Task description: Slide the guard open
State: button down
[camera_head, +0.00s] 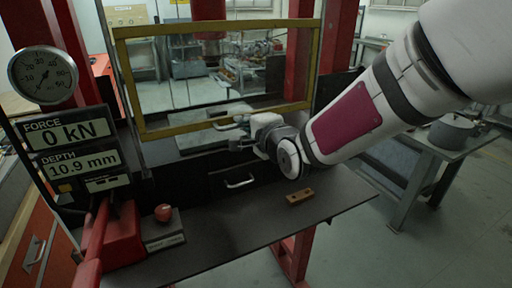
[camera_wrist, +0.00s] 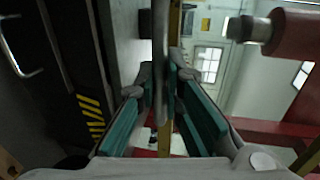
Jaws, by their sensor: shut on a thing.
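The guard (camera_head: 221,118) is a clear panel in a yellow frame, standing upright across the front of the red press. Its yellow lower rail shows just behind my gripper (camera_head: 241,131) in the head view. In the wrist view my gripper (camera_wrist: 161,84) has its teal-padded fingers closed around a grey bar-like handle (camera_wrist: 160,32). The guard's yellow edge (camera_wrist: 174,32) runs right beside that handle. The handle is mostly hidden by my fingers in the head view.
A dark shelf (camera_head: 229,222) below holds a wooden block (camera_head: 300,196) and a red-knobbed control (camera_head: 163,213). A black drawer front with a silver handle (camera_head: 240,182) is under the guard. Displays (camera_head: 69,146) read 0 kN and 10.9 mm. Red posts flank the guard.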

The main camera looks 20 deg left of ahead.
notch_tip(320, 180, up, 16)
jog(key=shift+f+p, duration=0.25)
jog(key=shift+p, duration=0.8)
jog(key=c, duration=1.7)
grip_release()
jog(key=shift+d, duration=0.1)
send_near(238, 60)
jog(key=v, duration=0.6)
jog(key=shift+s, duration=0.15)
